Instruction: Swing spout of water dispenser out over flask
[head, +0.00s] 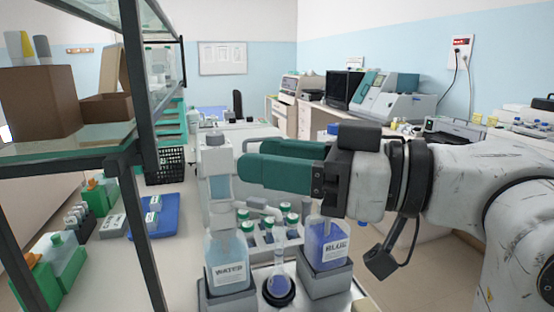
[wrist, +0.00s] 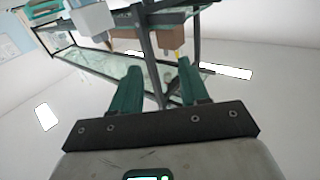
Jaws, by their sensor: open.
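The water dispenser (head: 228,262) is a clear bottle labelled WATER in a grey holder, with a tall pale-grey head (head: 215,158) on top. A pale curved tube (head: 264,208) shows right of its neck; I cannot tell whether it is the spout. The flask (head: 278,284) with bluish liquid stands in a dark ring, right of the dispenser. My gripper (head: 247,160) is open, its green fingers pointing left at the dispenser head's right side; contact is unclear. In the wrist view my gripper (wrist: 158,72) has nothing between its fingers; a pale block, perhaps the head (wrist: 92,18), is at upper left.
The BLUE bottle (head: 328,242) stands in a grey holder right of the flask, beneath my arm. Several green-capped bottles (head: 290,218) stand behind. A metal-framed shelf (head: 140,110) with brown boxes (head: 40,100) is at left. A blue tray (head: 158,216) lies beyond it.

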